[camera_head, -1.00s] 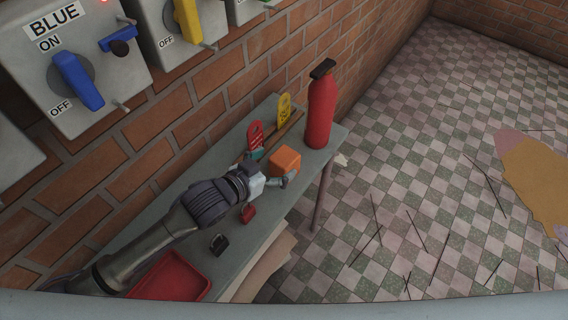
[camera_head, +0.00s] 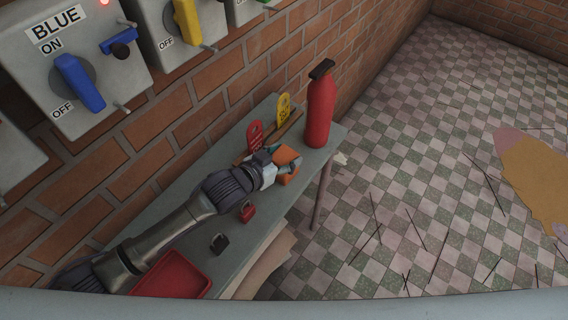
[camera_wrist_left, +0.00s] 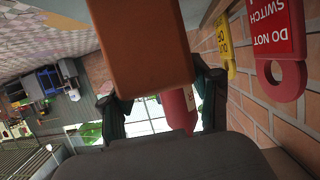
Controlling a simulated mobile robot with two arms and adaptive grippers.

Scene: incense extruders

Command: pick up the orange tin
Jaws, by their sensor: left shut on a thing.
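The orange tin (camera_head: 288,157) is a small box-shaped thing at the far end of the narrow grey table. In the left wrist view the tin (camera_wrist_left: 140,45) fills the upper middle, between the two dark fingers. My left gripper (camera_head: 278,160) is shut on the tin, with a finger along either side of it. From the head view I cannot tell whether the tin is touching the table. The gripper hides part of the tin. My right gripper is not in view.
A red extinguisher-like bottle (camera_head: 319,112) stands just beyond the tin. Red (camera_head: 255,136) and yellow (camera_head: 284,109) tags are by the brick wall. A red padlock (camera_head: 247,211), a black padlock (camera_head: 219,243) and a red tray (camera_head: 173,276) lie nearer. Switch boxes hang on the wall.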

